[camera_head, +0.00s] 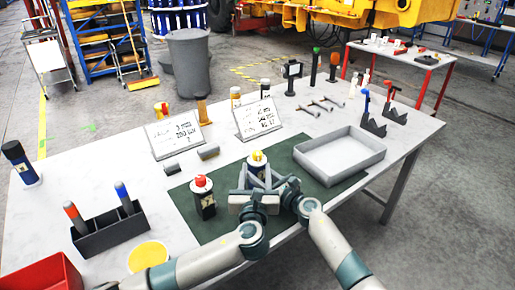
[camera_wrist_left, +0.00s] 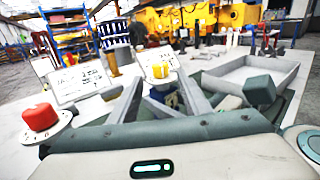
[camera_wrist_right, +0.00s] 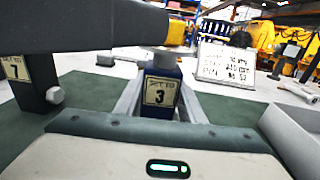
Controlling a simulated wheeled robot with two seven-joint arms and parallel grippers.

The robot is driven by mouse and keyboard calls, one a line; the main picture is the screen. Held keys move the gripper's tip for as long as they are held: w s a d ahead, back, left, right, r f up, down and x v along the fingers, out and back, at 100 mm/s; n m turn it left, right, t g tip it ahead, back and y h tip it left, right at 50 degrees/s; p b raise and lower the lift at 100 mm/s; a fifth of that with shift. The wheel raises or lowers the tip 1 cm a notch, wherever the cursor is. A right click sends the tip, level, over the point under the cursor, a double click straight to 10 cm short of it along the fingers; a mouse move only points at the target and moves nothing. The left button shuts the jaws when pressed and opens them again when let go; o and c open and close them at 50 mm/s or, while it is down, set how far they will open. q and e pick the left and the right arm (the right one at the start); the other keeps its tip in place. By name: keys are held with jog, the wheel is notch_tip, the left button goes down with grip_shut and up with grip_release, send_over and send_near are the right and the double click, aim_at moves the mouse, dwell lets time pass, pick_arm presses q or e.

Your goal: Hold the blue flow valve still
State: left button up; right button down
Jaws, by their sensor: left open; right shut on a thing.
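The blue flow valve (camera_head: 257,171) stands upright on the dark green mat, with a yellow knob (camera_wrist_left: 160,71) on top. In the right wrist view its blue body (camera_wrist_right: 162,75) carries a tag reading 3. My right gripper (camera_wrist_right: 160,108) is shut on this body, one finger on each side. My left gripper (camera_wrist_left: 161,88) is open, its fingers spread either side of the yellow knob, which shows between them; I cannot tell whether they touch it. The two grippers partly hide the lower valve in the head view.
A dark valve with a red knob (camera_head: 204,198), tagged 7, stands close left of my left gripper. A grey tray (camera_head: 322,174) lies to the right. Two written boards (camera_head: 174,137) stand behind. A black holder (camera_head: 110,232) and a red bin (camera_head: 45,276) are at the left.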

pick_arm(q)
jog(key=shift+w, duration=0.2)
jog(key=w, duration=1.1)
jog(key=shift+w+d, duration=0.2)
jog(key=shift+w, duration=0.15)
jog(key=c, duration=1.1)
